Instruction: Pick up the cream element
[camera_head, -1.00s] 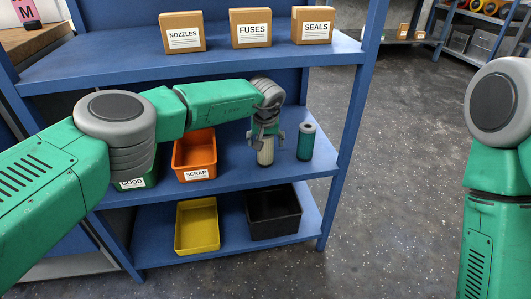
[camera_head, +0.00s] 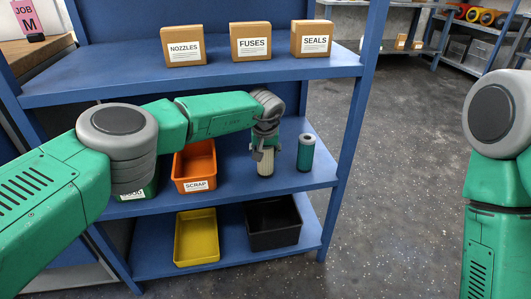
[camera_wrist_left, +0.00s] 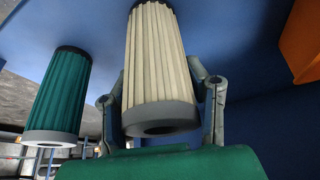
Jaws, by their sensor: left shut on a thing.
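The cream element (camera_head: 265,163) is a pleated cylinder with a grey end cap. It is upright on the middle shelf, and I cannot tell whether its base touches the shelf. My left gripper (camera_head: 265,147) is shut on its upper part from above. In the left wrist view the cream element (camera_wrist_left: 158,60) is between the two fingers of the left gripper (camera_wrist_left: 165,95). A green pleated element (camera_head: 306,153) stands just to its right on the same shelf. It also shows in the left wrist view (camera_wrist_left: 60,95). My right gripper is out of view.
An orange SCRAP bin (camera_head: 195,165) and a partly hidden green bin (camera_head: 140,193) stand left on the middle shelf. Yellow (camera_head: 197,238) and black (camera_head: 273,225) bins are below. Boxes stand on the blue shelf (camera_head: 120,85) above my gripper.

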